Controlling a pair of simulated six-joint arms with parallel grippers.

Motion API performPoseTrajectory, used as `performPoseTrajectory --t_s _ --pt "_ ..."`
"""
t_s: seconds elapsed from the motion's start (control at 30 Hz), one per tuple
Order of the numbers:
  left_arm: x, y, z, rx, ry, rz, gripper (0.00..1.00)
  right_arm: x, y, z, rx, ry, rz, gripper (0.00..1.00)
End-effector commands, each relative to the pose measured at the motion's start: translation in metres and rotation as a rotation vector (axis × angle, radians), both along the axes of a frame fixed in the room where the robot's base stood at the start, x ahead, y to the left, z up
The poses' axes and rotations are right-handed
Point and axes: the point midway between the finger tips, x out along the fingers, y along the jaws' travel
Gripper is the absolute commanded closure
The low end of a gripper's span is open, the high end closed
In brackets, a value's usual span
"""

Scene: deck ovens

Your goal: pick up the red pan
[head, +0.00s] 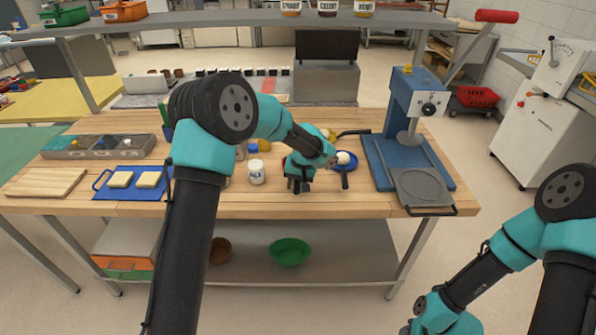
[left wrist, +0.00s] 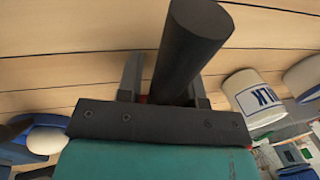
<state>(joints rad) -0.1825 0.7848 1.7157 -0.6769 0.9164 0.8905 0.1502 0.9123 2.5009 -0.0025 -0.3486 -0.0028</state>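The red pan is almost wholly hidden. A small bit of red (left wrist: 144,99) shows between the fingers in the left wrist view, and a thick dark handle (left wrist: 190,45) rises from there towards the camera. My left gripper (head: 299,187) points down over the front part of the wooden worktop; in the left wrist view its fingers (left wrist: 166,85) stand on either side of the handle. I cannot tell whether they press on it. My right arm is at the lower right, away from the worktop, and its fingers are out of frame.
A white milk jar (head: 256,174) stands close to the left of my gripper; it also shows in the left wrist view (left wrist: 252,97). A blue pan (head: 351,167) with a white item lies close on the right. A blue press (head: 386,155) stands further right.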

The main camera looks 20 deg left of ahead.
Motion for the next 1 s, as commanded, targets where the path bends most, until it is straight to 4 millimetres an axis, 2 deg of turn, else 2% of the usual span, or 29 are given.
performPoseTrajectory --t_s 0.07,0.43,0.83,1.0 --pt "0.0 0.0 0.0002 0.0 0.0 0.0 0.66 0.0 0.0 0.0 0.0 0.0 0.0 0.57" --pt "0.0001 -0.0001 0.0004 0.0 0.0 0.0 1.0 0.0 0.0 0.0 0.0 0.0 0.0 0.57" --pt "0.0004 -0.0001 0.0013 0.0 -0.002 0.0 1.0 0.0 0.0 0.0 0.0 0.0 0.0 0.57" --pt "0.0006 -0.0001 0.0077 0.0 -0.003 0.0 1.0 0.0 0.0 0.0 0.0 0.0 0.0 0.57"
